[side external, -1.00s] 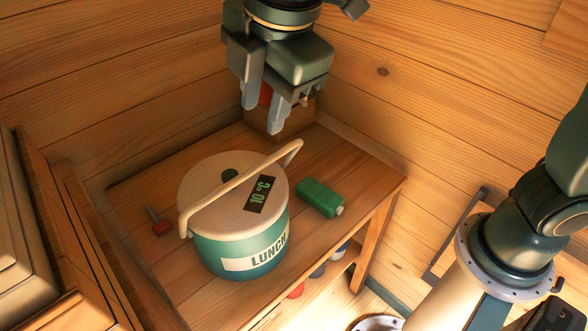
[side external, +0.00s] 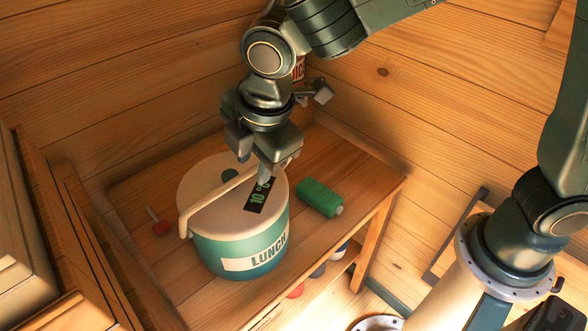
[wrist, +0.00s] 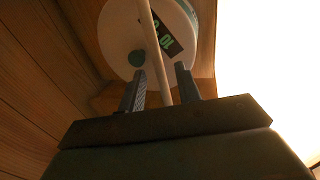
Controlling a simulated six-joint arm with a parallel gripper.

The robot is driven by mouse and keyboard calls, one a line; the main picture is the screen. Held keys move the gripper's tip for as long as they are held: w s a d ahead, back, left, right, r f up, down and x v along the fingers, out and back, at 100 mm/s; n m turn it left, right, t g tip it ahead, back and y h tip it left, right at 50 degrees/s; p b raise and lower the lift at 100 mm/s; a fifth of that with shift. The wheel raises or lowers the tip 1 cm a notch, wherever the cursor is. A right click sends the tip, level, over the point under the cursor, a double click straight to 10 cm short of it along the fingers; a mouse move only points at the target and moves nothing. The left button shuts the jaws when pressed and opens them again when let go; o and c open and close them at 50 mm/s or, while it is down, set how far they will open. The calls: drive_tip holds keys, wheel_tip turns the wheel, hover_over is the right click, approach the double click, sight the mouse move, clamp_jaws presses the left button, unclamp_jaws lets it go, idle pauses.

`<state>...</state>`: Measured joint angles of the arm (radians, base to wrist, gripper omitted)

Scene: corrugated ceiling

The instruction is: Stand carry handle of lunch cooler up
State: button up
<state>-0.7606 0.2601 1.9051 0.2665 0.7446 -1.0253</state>
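The lunch cooler (side external: 240,255) is a round teal tub with a cream lid (side external: 205,182), standing on a wooden table. Its cream carry handle (side external: 215,194) crosses above the lid diagonally; its exact tilt is hard to tell. The far part is partly hidden by my gripper. My gripper (side external: 253,170) points down over the back of the lid, at the handle. In the wrist view, the fingers of my gripper (wrist: 160,85) are apart, with the handle (wrist: 153,40) running between them. Contact with the handle cannot be seen. A dark 10 °C display (side external: 258,196) is on the lid.
A green bottle-like object (side external: 319,198) lies right of the cooler. A small red-ended item (side external: 160,228) lies to its left. Wooden walls (side external: 100,75) close off the back and right of the table (side external: 150,180). Several items sit below the table.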

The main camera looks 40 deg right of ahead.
drive_tip(key=shift+f, duration=0.1)
clamp_jaws()
drive_tip(key=shift+w, duration=0.2)
drive_tip(key=shift+w+r+g, duration=0.3)
drive_tip(key=shift+w+g, duration=0.2)
drive_tip(key=shift+w, duration=0.75)
drive_tip(key=shift+w+r+g, duration=0.3)
drive_tip(key=shift+w+g, duration=0.2)
drive_tip(key=shift+w, duration=0.8)
drive_tip(key=shift+w+r+g, duration=0.3)
drive_tip(key=shift+w+g, duration=0.2)
drive_tip(key=shift+w, duration=0.95)
drive_tip(key=shift+f, duration=0.15)
